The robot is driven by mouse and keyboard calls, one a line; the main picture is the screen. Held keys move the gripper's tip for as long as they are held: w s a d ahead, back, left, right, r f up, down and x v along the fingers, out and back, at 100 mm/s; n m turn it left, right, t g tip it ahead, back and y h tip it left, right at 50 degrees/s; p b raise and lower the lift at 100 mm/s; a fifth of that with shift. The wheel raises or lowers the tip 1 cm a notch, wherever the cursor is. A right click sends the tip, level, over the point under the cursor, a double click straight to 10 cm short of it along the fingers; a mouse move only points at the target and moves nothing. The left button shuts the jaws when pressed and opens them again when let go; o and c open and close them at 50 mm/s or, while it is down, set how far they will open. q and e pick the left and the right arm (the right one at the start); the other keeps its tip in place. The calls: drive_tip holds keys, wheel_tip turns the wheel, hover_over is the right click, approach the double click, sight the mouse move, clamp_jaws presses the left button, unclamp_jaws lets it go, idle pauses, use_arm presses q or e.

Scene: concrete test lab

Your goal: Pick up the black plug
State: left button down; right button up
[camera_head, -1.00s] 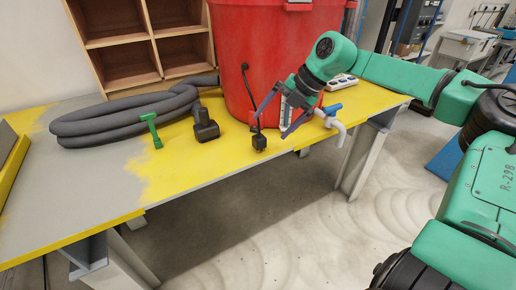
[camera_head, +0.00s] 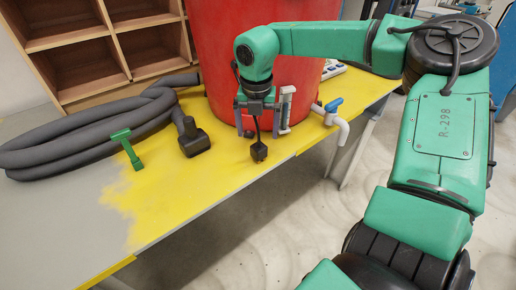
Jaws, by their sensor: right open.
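The black plug (camera_head: 259,151) is at the front edge of the yellow-painted table, at the lower end of a black cord in front of the red barrel (camera_head: 213,55). My right gripper (camera_head: 264,132) is open and points down just above the plug in the picture. Its two fingers are on either side of the cord, and the plug shows below the fingertips. I cannot tell whether the fingers touch the cord. My left gripper is not in view.
A grey hose (camera_head: 75,135) with a black nozzle (camera_head: 192,138) and a green tool (camera_head: 127,148) lie to the left on the table (camera_head: 190,180). A tap with a blue handle (camera_head: 333,107) sticks out right of the gripper. A wooden shelf (camera_head: 85,52) stands behind.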

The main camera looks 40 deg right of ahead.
sight(259, 140)
drive_tip(key=f, duration=0.1)
drive_tip(key=f+p, duration=0.1)
drive_tip(key=f, duration=0.2)
drive_tip(key=shift+d+f, duration=0.15)
drive_tip(key=shift+d, duration=0.1)
drive_tip(key=shift+f+p, duration=0.3)
drive_tip(key=shift+f, duration=0.1)
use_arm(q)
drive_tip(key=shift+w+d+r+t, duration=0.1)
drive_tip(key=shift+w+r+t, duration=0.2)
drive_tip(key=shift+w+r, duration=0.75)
use_arm(e)
drive_tip(key=shift+w+f, duration=0.1)
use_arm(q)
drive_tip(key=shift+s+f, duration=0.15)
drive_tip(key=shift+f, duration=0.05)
use_arm(e)
drive_tip(key=c, duration=1.5)
